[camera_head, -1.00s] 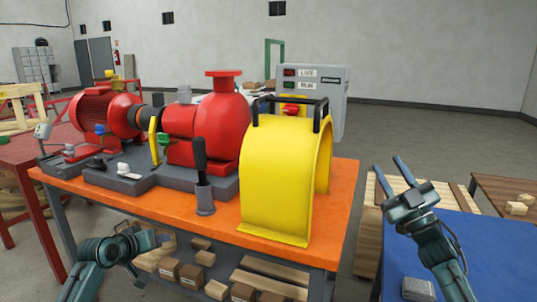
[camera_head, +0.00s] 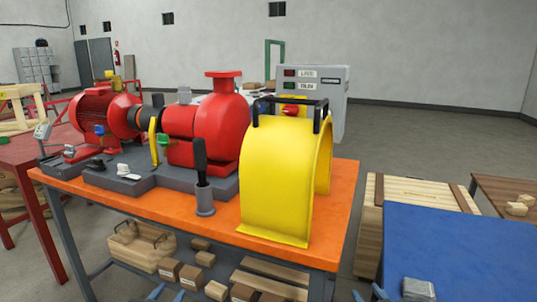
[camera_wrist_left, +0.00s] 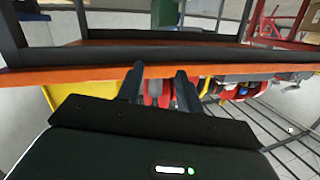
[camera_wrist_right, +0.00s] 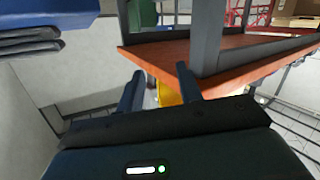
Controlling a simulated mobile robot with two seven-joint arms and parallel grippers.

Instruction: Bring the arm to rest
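Only the fingertips of my left gripper (camera_head: 168,293) show at the bottom edge of the head view, in front of the lower shelf. Its fingers stand apart with nothing between them in the left wrist view (camera_wrist_left: 160,84). My right gripper (camera_head: 368,294) also shows only its fingertips at the bottom edge, near the blue table's left side. Its fingers are apart and empty in the right wrist view (camera_wrist_right: 158,84). The rest of both arms is out of the head view.
The orange bench (camera_head: 170,207) carries a red pump (camera_head: 222,125), a red motor (camera_head: 92,115) and a yellow guard (camera_head: 277,185). A wooden crate (camera_head: 145,252) and small boxes sit on its shelf. The blue table (camera_head: 460,245) at right holds a grey block (camera_head: 418,289).

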